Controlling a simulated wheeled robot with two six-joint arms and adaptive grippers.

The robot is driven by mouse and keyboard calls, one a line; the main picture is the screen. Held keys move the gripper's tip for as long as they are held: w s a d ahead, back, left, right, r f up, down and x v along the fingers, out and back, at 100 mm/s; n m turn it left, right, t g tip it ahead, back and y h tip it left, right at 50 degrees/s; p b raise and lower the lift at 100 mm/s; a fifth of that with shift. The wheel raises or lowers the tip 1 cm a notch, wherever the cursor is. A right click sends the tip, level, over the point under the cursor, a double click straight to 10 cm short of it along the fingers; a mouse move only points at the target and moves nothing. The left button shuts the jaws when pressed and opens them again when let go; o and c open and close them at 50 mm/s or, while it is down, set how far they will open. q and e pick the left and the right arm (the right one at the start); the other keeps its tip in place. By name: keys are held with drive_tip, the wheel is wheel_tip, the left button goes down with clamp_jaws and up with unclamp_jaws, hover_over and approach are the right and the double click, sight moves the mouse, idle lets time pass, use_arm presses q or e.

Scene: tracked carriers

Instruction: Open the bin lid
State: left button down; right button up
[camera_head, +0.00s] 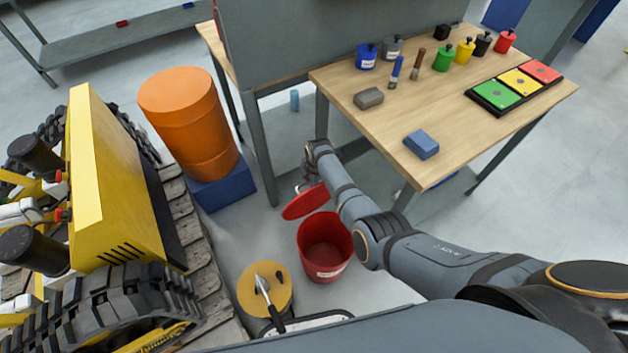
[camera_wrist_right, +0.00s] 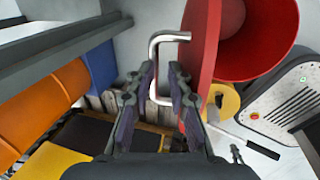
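The red bin (camera_head: 325,262) stands on the floor with its mouth uncovered and its inside showing; it also shows in the right wrist view (camera_wrist_right: 255,50). Its red lid (camera_head: 303,203) is raised and tilted at the bin's far left rim. In the right wrist view the lid (camera_wrist_right: 203,45) is seen nearly edge-on, with a silver bent handle (camera_wrist_right: 170,36) on its left face. My right gripper (camera_head: 308,178) is at the handle. In the wrist view its fingers (camera_wrist_right: 161,72) are apart on either side of the handle bar, with a gap on the right. My left gripper is out of view.
A wooden table (camera_head: 390,125) with small tools and coloured bottles stands above and right of the bin. An orange barrel (camera_head: 190,125) on a blue base and a yellow tracked carrier (camera_head: 120,190) stand left. A yellow round container (camera_head: 262,290) is close to the bin.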

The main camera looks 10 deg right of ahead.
sight(315, 187)
drive_tip(key=shift+o, duration=1.2)
drive_tip(key=shift+g, duration=0.3)
drive_tip(key=s, duration=0.1)
drive_tip(key=s+f, duration=0.2)
drive_tip(key=shift+s+d, duration=0.2)
drive_tip(key=shift+d, duration=0.15)
drive_tip(key=shift+o, duration=0.2)
drive_tip(key=shift+w+d, duration=0.15)
drive_tip(key=shift+d, duration=0.05)
drive_tip(key=shift+w+f, duration=0.15)
drive_tip(key=shift+a+r, duration=0.1)
drive_tip(key=shift+r, duration=0.75)
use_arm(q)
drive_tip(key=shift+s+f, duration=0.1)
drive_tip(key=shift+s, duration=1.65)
use_arm(e)
wheel_tip(315, 187, up, 6)
drive_tip(key=s, duration=0.1)
drive_tip(key=shift+s+d, duration=0.2)
drive_tip(key=shift+d, duration=0.05)
